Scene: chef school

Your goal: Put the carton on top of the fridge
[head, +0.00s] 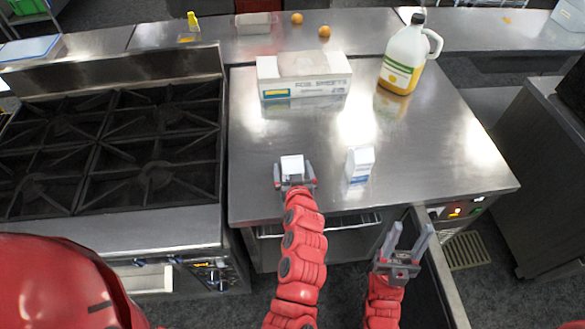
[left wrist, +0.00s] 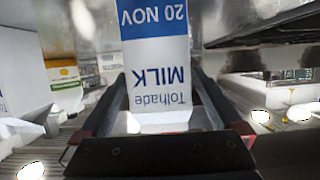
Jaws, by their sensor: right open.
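A white and blue milk carton (head: 291,164) is between the two fingers of my left gripper (head: 295,180), over the front left of the steel counter. In the left wrist view the carton (left wrist: 158,60) fills the space between the fingers; I cannot tell whether they press on it. A second similar carton (head: 360,163) stands upright on the counter to the right, apart from the gripper. The counter (head: 440,150) has a lit control panel at its front right and looks like an under-counter fridge. My right gripper (head: 409,240) is open and empty in front of it.
A cardboard box (head: 303,77) and a large jug (head: 408,55) stand at the counter's back. A stove (head: 115,140) with black grates is to the left. A door or drawer panel (head: 445,275) juts out beside my right gripper. The counter's middle right is clear.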

